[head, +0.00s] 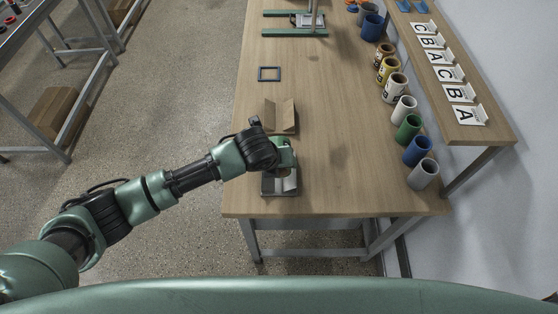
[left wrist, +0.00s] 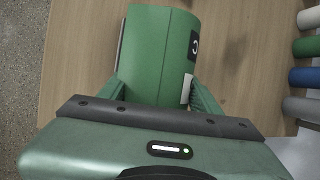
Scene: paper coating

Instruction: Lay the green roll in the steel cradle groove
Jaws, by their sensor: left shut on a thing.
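The green roll (left wrist: 160,45), with a black label lettered C and a white patch, sits between the fingers of my left gripper (left wrist: 160,95) in the left wrist view. The gripper is shut on it. In the head view my left gripper (head: 285,154) is over the near left part of the table, beside and partly over the grey steel cradle (head: 281,187). The arm and gripper hide part of the cradle and its groove. The gripper and roll are both green there, so I cannot tell whether the roll touches the cradle. My right gripper is not in view.
A brown V-shaped cradle (head: 281,116) stands just beyond the gripper. A dark square frame (head: 269,74) lies farther back. Several coloured cylinders, including another green one (head: 408,128), line the table's right side. Lettered cards stand on a shelf (head: 490,128). The table's middle (head: 335,110) is clear.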

